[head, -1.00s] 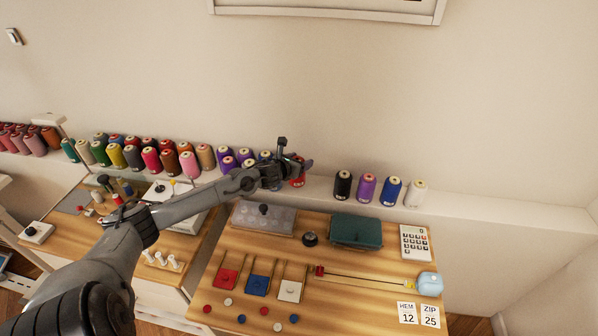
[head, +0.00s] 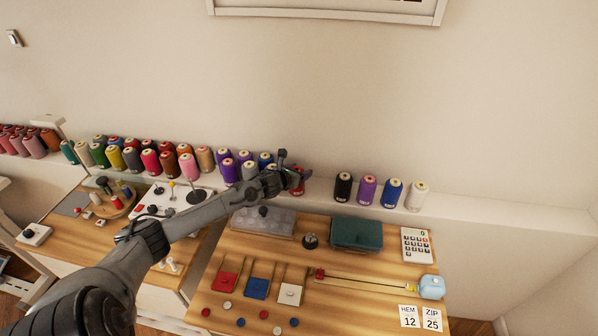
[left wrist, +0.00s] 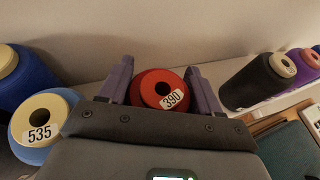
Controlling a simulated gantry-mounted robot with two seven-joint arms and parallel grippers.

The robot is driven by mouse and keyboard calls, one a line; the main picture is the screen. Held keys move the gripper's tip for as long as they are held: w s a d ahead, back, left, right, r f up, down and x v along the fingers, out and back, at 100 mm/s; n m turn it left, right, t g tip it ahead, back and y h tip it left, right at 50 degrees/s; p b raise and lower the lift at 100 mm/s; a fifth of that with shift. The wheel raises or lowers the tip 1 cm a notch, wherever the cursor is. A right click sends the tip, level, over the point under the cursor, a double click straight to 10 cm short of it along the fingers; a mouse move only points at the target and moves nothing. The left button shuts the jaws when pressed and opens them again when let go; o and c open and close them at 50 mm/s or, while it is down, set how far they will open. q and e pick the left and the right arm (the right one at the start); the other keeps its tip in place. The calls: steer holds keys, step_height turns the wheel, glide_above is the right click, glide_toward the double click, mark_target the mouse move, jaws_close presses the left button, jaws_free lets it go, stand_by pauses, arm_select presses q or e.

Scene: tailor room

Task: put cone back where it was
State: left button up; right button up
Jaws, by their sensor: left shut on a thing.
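In the head view the red cone (head: 299,186) shows partly behind the gripper, at the wall shelf (head: 320,189), right of the blue cones and left of the black cone (head: 343,187). It looks upright. I cannot tell whether its base touches the shelf. My right gripper is not in view.
A light-blue cone (left wrist: 45,118) labelled 535 stands close left of the gripper. Purple (head: 367,187), blue (head: 391,191) and white (head: 416,194) cones stand right of the black one. A wooden table (head: 370,305) with a teal box (head: 356,232) lies below. Bare shelf shows either side of the black cone.

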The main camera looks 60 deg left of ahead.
arm_select(q)
steer(key=o, duration=1)
steer(key=shift+r, duration=0.15)
steer(key=shift+p+v, duration=2)
steer(key=shift+v, duration=3.95)
steer(key=shift+s, duration=0.1)
